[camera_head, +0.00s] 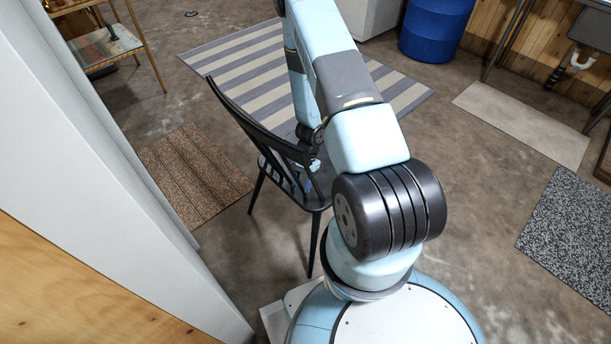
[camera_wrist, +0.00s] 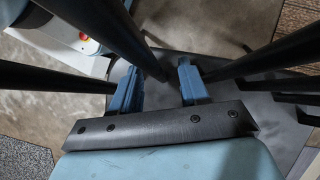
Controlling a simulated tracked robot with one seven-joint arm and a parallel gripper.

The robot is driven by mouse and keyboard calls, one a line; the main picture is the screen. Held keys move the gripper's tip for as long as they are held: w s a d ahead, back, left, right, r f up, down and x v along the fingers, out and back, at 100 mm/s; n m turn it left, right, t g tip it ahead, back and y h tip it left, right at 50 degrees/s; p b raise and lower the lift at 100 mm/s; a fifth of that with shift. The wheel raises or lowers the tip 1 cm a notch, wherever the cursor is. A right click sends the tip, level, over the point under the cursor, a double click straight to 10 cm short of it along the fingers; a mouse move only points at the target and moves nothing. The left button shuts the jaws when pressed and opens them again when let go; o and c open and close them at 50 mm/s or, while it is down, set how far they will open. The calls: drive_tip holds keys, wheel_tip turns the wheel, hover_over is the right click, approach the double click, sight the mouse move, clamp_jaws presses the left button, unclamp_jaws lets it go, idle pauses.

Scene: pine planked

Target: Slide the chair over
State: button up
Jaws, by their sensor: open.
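The chair is black, with a spindle back (camera_head: 232,112) and a flat seat (camera_head: 318,190). It stands upright left of my arm in the head view. Its seat (camera_wrist: 235,68) and dark spindles (camera_wrist: 265,60) fill much of the wrist view. My gripper (camera_wrist: 157,82) has its two blue fingers apart, over the seat and among the spindles. One spindle runs down toward the gap between the fingers; I cannot tell whether either finger touches it. In the head view the fingers are mostly hidden by the chair back and my arm.
A striped rug (camera_head: 235,70) lies beyond the chair and a brown mat (camera_head: 195,175) to its left. A white panel (camera_head: 75,150) closes off the near left. A blue barrel (camera_head: 436,28) stands at the back. Bare concrete floor (camera_head: 470,180) is open on the right.

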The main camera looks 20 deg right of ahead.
drive_tip(key=shift+f, duration=0.1)
clamp_jaws()
idle(0.4)
drive_tip(key=shift+a, duration=0.15)
idle(0.9)
drive_tip(key=shift+s, duration=0.1)
